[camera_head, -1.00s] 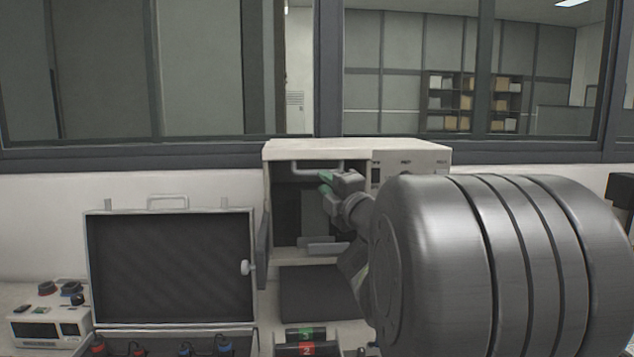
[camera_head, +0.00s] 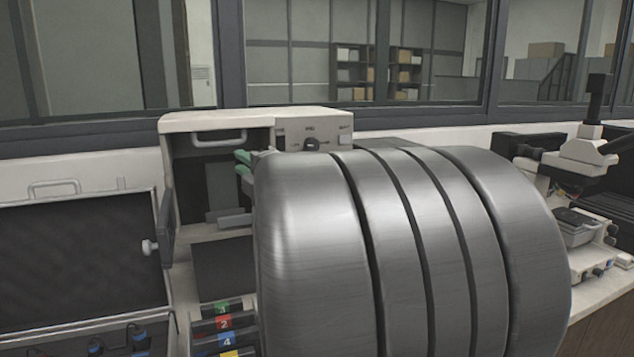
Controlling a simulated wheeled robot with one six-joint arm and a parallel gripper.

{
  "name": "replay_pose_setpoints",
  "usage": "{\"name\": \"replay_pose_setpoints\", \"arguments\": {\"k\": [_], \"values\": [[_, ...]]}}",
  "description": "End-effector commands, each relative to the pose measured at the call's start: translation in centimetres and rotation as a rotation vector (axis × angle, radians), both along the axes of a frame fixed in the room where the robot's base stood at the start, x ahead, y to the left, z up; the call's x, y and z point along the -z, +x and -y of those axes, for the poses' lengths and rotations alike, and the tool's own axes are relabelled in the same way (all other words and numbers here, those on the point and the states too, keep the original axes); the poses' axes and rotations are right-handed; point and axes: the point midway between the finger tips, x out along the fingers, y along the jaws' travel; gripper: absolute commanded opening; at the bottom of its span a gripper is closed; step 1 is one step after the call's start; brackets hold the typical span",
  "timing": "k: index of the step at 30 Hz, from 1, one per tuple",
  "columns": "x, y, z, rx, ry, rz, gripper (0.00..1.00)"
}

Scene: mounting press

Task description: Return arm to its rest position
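My gripper (camera_head: 243,166) shows only as green fingertips in front of the right part of the press opening. The rest of it is hidden behind my large grey metal arm link, which fills the middle of the view. I cannot tell whether the fingers are open or shut, and I see nothing held between them. The mounting press (camera_head: 215,122) is a white box with a dark open front, a handle bar across the top of the opening and a knob on its right panel.
An open black-lined case (camera_head: 75,262) stands at left. Numbered coloured cylinders (camera_head: 224,324) lie below the press beside a dark mat (camera_head: 222,265). A microscope (camera_head: 583,150) and a small device (camera_head: 580,228) stand at right. A window runs behind.

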Motion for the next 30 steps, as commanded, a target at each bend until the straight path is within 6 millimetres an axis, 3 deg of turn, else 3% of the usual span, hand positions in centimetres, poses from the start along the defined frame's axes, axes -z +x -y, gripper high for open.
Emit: {"name": "replay_pose_setpoints", "arguments": {"k": [21, 30], "values": [[-2.6, 8.3, -9.6, -0.002, 0.002, 0.001, 0.21], [-2.7, 8.1, -9.3, 0.0, -0.004, -0.013, 0.21]]}}
